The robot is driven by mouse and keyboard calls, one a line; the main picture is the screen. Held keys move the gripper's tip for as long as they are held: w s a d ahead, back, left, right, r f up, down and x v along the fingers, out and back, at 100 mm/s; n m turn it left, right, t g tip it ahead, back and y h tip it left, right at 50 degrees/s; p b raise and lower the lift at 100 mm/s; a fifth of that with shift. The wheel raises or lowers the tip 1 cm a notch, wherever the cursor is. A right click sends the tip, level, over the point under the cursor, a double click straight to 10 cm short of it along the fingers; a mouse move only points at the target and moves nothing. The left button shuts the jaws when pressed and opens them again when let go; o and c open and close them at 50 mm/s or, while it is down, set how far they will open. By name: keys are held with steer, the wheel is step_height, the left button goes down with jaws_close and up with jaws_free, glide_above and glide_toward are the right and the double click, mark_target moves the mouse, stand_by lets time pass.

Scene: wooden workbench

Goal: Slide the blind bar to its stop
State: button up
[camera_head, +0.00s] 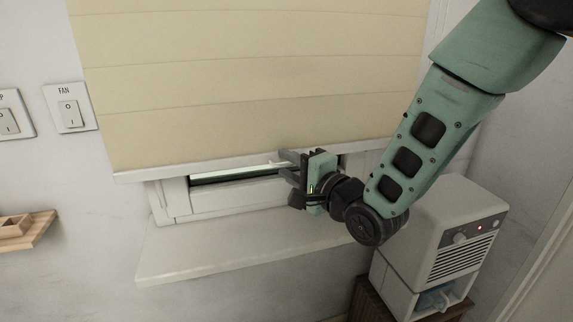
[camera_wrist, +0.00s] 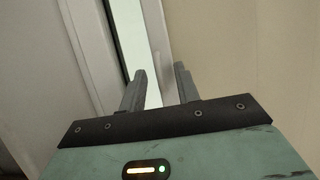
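The cream blind (camera_head: 250,75) hangs over the window, and its pale blind bar (camera_head: 190,168) runs along the bottom edge, a little above the sill. My gripper (camera_head: 284,163) is at the lower edge of the bar, right of its middle, with its fingers pointing left towards the window. In the wrist view the two fingers of my gripper (camera_wrist: 159,68) stand apart with a visible gap and nothing clearly clamped between them. The blind (camera_wrist: 245,60) fills the right side there. Whether a finger touches the bar cannot be told; the arm hides part of the bar's right end.
An open strip of window (camera_head: 235,175) shows beneath the bar, above the white sill (camera_head: 215,258). A white appliance (camera_head: 440,235) stands at the lower right, close to my arm. A fan switch (camera_head: 70,112) is on the left wall, with a wooden shelf (camera_head: 40,225) below it.

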jaws_close()
steer(key=shift+r, duration=0.15)
step_height(320, 180, up, 38)
steer(key=p, duration=1.9)
jaws_free()
